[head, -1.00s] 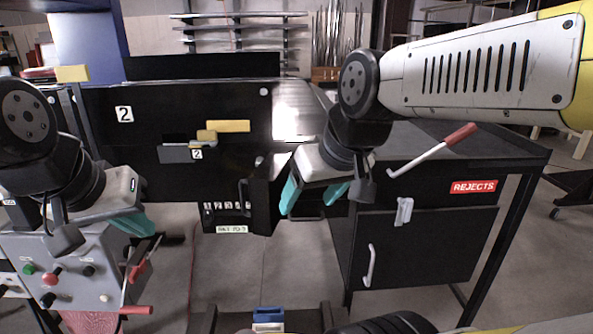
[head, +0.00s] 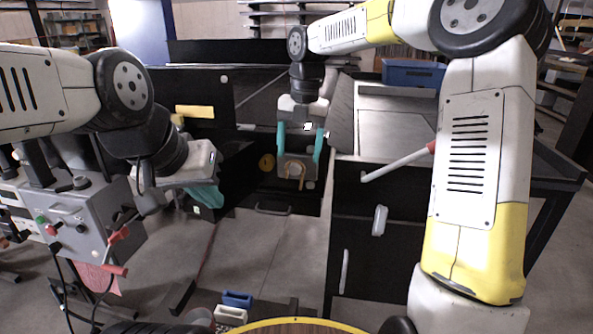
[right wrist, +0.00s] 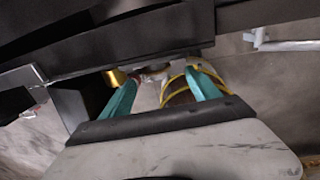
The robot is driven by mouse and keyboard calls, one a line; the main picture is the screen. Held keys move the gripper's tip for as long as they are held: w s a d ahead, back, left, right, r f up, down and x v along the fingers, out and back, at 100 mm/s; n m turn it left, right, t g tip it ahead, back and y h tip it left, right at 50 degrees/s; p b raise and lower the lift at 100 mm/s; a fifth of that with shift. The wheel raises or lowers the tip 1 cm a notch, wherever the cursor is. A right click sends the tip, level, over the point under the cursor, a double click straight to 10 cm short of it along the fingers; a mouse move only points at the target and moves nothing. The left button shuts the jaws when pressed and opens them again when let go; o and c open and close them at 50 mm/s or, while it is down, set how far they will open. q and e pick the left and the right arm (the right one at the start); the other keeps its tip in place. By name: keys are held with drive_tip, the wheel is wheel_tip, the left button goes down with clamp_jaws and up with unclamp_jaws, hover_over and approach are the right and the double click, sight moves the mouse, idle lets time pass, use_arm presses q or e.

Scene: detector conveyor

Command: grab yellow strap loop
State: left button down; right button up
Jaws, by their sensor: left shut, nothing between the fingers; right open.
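A small yellow-tan strap loop (head: 297,169) shows as an arch in front of a grey block, inside the dark opened machine. My right gripper (head: 298,177) points down there with its teal fingers open, one on each side of the loop. I cannot tell whether a finger touches it. In the right wrist view thin yellow bands (right wrist: 171,81) show between the open teal fingers (right wrist: 163,84), over a brown surface. My left gripper (head: 206,196) is shut and empty, to the left of the machine's opening.
A grey control box (head: 85,222) stands at left. A black cabinet (head: 375,255) with a red-ended lever (head: 398,162) stands at right, with a blue bin (head: 413,72) behind it.

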sight(294, 174)
drive_tip(key=f, duration=0.5)
drive_tip(key=a+f, duration=0.1)
drive_tip(key=f, duration=0.1)
drive_tip(key=shift+a+f, duration=0.1)
drive_tip(key=shift+f, duration=0.05)
drive_tip(key=shift+w, duration=0.1)
drive_tip(key=c, duration=1.4)
